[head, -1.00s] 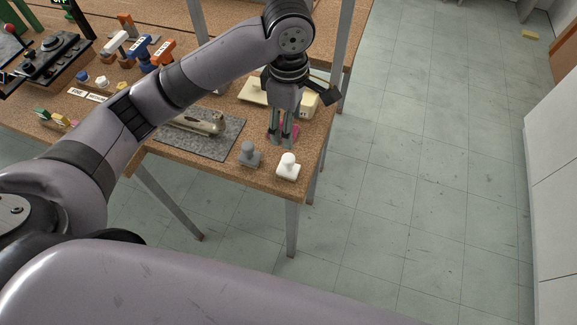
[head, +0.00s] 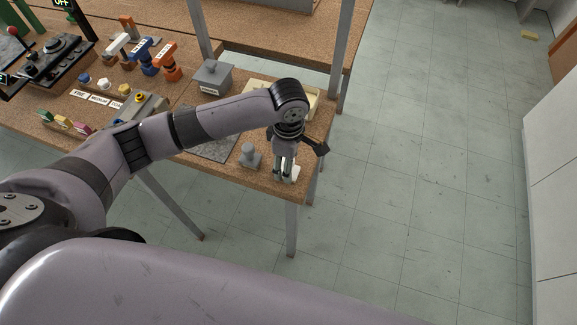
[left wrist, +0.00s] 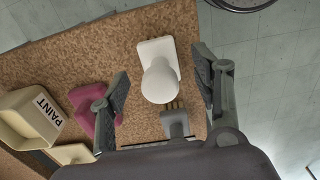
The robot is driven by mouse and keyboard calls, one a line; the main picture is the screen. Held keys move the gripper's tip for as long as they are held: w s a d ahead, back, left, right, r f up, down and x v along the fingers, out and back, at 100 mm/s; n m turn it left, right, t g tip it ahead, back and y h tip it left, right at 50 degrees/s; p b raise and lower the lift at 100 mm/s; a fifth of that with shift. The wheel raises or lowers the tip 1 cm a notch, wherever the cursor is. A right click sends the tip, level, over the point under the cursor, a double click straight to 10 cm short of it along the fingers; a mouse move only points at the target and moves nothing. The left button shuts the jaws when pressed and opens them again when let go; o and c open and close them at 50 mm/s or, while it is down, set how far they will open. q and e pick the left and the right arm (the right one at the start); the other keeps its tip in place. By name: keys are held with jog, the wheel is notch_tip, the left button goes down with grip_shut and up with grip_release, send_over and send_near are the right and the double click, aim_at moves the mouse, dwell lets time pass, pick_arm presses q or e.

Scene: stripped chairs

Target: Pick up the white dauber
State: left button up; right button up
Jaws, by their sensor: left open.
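The white dauber (head: 295,174) stands near the front right corner of the cork-topped table, partly hidden behind my left gripper (head: 284,171). In the left wrist view, the white dauber (left wrist: 159,82) shows its round knob and square base between the two fingers of my left gripper (left wrist: 161,84). The gripper is open, pointing down, with a gap on both sides of the knob. I cannot tell whether the fingertips are level with the knob. My right gripper is not in view.
A grey dauber (head: 250,156) stands just left of the white one. A grey lidded box (head: 213,77) stands farther back. The table edge is close; floor lies beyond it.

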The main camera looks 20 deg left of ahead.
pick_arm(q)
jog(key=shift+f, duration=1.35)
jog(key=shift+c, duration=0.4)
jog(key=c, duration=1.2)
